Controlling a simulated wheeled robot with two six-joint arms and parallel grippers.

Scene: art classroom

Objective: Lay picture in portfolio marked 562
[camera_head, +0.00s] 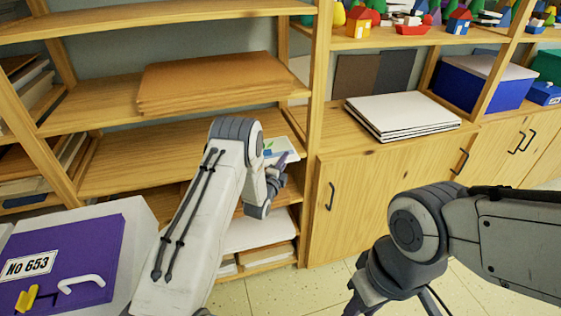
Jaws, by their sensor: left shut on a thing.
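A small pale picture (281,147) with blue and green marks shows at the shelf unit, partly hidden behind my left arm. My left gripper (284,163) is shut on it at its near edge. The picture is in front of or just inside an open shelf bay; I cannot tell which. A purple portfolio (95,255) with a white label reading "No 653", a white handle and a yellow clasp lies at the lower left. I see no label reading 562. My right gripper (372,300) hangs at the bottom, its fingertips cut off by the frame edge.
A wooden shelf unit (312,200) fills the back. A brown stack (205,82) lies on a left shelf, white boards (405,113) on the cabinet top. A blue box (470,84) stands farther right. Bare floor (310,292) shows between my arms.

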